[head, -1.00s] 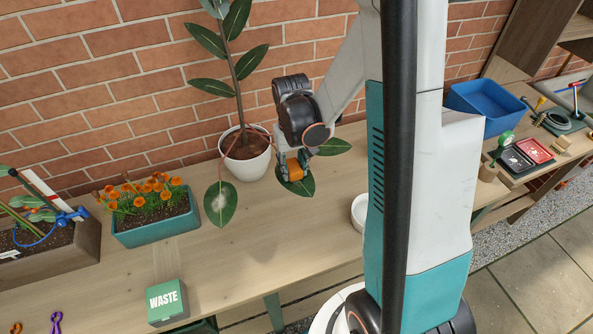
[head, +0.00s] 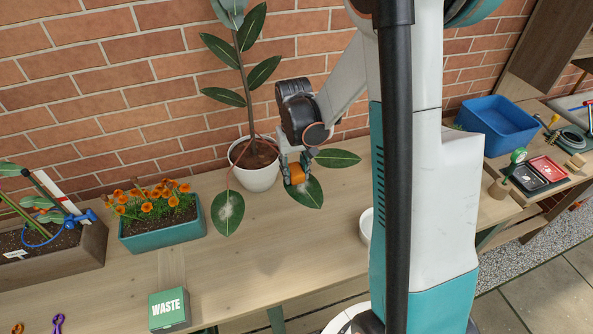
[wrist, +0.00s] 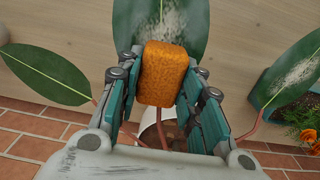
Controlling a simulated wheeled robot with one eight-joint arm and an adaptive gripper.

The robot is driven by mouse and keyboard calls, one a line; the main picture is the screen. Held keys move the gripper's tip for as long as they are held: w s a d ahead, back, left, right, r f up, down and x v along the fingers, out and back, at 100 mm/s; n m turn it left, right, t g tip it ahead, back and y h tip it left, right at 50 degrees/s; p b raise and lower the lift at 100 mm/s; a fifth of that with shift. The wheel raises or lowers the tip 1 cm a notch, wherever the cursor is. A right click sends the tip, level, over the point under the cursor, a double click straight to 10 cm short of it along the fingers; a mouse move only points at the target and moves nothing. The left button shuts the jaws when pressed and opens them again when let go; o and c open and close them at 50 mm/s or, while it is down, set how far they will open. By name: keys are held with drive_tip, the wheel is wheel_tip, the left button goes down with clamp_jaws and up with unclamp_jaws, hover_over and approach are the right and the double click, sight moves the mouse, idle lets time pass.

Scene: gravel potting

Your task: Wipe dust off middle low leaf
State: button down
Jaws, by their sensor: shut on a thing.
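The middle low leaf (head: 311,194) is dark green and sticks out over the bench in front of the pot. In the wrist view the same leaf (wrist: 144,28) shows pale dust specks around its midrib. My gripper (head: 294,172) is shut on an orange sponge (wrist: 163,73), which also shows in the head view (head: 298,175). The sponge is over the pot-side part of the leaf; I cannot tell whether it touches. The left low leaf (head: 228,213) has a pale dust patch. The right low leaf (head: 337,158) looks clean.
The plant stands in a white pot (head: 256,178) by the brick wall. A white dish (head: 365,226) is partly hidden behind my column. Bench front left of it is clear.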

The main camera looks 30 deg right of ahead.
drive_tip(key=shift+w+r, duration=0.1)
drive_tip(key=shift+w, duration=0.3)
drive_tip(key=shift+w+r+p, duration=0.25)
drive_tip(key=shift+r+p, duration=0.45)
drive_tip(key=shift+r, duration=0.15)
drive_tip(key=shift+s+r+p, duration=0.2)
drive_tip(key=shift+r+p, duration=0.9)
drive_tip(key=shift+r, duration=0.9)
drive_tip(key=shift+r+p, duration=0.85)
drive_tip(key=shift+r, duration=0.65)
drive_tip(key=shift+f, duration=0.2)
drive_tip(key=f+b, duration=0.6)
drive_tip(key=shift+w+f, duration=0.2)
drive_tip(key=shift+f, duration=0.05)
drive_tip(key=shift+f+b, duration=0.45)
drive_tip(key=shift+f, duration=0.1)
